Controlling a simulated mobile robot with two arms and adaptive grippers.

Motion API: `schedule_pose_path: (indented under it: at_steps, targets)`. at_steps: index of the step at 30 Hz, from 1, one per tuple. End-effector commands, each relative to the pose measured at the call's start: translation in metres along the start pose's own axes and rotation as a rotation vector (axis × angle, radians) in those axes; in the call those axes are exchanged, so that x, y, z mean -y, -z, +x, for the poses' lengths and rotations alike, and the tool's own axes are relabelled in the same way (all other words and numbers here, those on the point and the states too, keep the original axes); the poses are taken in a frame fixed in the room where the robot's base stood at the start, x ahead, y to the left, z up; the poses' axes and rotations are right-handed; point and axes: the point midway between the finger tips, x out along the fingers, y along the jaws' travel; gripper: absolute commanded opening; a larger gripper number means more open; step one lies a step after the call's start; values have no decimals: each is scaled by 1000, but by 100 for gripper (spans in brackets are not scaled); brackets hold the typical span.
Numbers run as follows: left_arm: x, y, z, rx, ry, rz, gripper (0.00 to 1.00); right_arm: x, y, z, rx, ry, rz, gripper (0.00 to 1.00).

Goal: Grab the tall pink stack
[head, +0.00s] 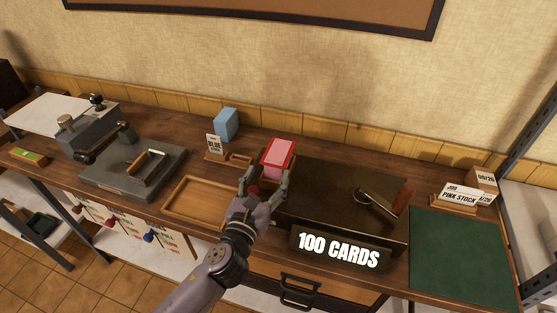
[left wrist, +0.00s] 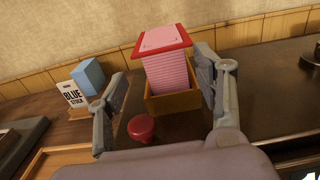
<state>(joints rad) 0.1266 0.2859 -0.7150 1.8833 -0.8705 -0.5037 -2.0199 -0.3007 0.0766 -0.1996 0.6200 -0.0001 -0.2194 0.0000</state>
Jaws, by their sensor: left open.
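The tall pink stack (left wrist: 168,72) stands upright in a small yellowish wooden holder (left wrist: 172,102), with a red-edged cover on top. In the head view the stack (head: 277,160) is at the middle of the counter. My left gripper (head: 267,175) is open, its fingers spread toward the two sides of the stack. In the left wrist view the gripper (left wrist: 163,92) has one finger close to the stack's right side and a wider gap on the left. I cannot tell whether either finger touches. A red knob (left wrist: 141,127) sits in front of the holder. My right gripper is not in view.
A blue stack (head: 226,123) with a "BLUE STOCK" sign (head: 214,145) stands left of the pink stack. A wooden tray (head: 170,206) lies left of my arm. Right are a dark press with a "100 CARDS" sign (head: 339,250), a green mat (head: 458,258) and a "PINK STOCK" sign (head: 461,195).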

Motion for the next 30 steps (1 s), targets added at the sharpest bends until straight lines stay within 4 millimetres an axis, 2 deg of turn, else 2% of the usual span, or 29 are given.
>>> schedule_pose_path:
  at_steps: [1, 6, 14, 19, 24, 30]
  targets:
    - [0, -3, 13, 1, -1, -2, 62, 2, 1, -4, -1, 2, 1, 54]
    - [0, -2, 42, 0, -1, -4, 62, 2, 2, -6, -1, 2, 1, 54]
    - [2, -3, 61, -1, 0, -5, 62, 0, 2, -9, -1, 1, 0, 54]
    - [7, -12, 86, 0, -1, -7, 62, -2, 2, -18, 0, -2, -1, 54]
    - [6, -9, 104, -2, -1, -5, 62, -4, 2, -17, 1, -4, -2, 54]
    - [6, -8, 107, -2, 1, -4, 62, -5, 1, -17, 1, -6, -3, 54]
